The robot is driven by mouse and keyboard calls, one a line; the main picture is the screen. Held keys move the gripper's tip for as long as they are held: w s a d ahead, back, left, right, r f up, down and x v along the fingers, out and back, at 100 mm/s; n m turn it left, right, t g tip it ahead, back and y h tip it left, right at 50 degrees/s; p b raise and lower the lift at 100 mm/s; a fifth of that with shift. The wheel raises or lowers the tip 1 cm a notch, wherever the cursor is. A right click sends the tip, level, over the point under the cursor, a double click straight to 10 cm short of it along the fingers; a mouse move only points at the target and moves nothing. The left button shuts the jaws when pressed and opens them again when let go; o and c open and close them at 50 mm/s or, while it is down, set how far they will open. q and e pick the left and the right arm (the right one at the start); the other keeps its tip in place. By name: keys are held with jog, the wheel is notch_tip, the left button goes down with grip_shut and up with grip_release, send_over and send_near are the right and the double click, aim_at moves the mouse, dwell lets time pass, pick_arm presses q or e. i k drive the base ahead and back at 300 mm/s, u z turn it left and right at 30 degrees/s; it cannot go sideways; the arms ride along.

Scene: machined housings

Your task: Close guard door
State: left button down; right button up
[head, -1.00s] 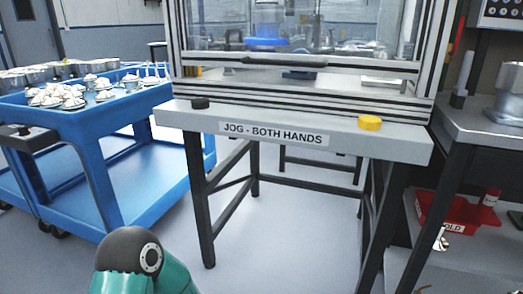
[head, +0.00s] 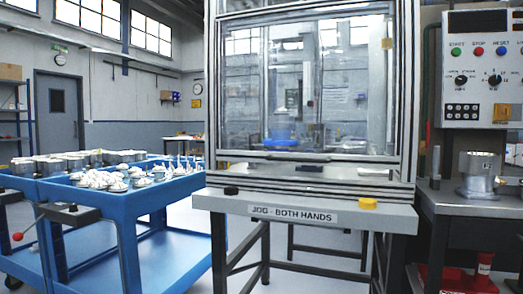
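The guard door (head: 345,95) is a clear panel in a silver frame on the front of the machine enclosure, in the middle of the head view. A dark handle bar (head: 290,157) runs along its lower edge. A strip of open space shows between that edge and the enclosure's sill (head: 300,186). Through the panel I see a blue round part (head: 281,138) inside. Neither of my grippers is in view.
A blue cart (head: 128,212) with metal parts stands left. A control panel (head: 476,70) and dark bench (head: 470,204) with a metal housing (head: 478,172) stand right.

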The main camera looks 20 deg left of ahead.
aim_at(394, 162)
jog(key=u, duration=0.3)
jog(key=i, duration=1.25)
jog(key=z, duration=0.25)
